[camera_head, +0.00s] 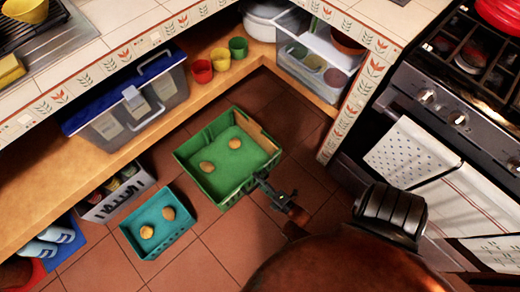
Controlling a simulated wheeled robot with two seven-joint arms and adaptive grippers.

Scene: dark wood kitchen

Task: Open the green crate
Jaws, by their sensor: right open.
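The green crate (190,181) stands on the tiled floor in the middle of the head view. Its inside shows from above, with two round yellow-brown items, one (235,144) near the middle and one (207,167) to the left. A brown strip shows along its upper right inner side. My right gripper (262,180) is open at the crate's lower right edge, with its fingers by the rim. I cannot tell if they touch it. My left gripper is not in view.
A teal crate (183,238) with two similar items stands on the floor to the lower left. A blue-lidded clear box (130,115) and red, yellow and green cups (220,59) sit on the wooden shelf. The oven (450,120) with towels is at right.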

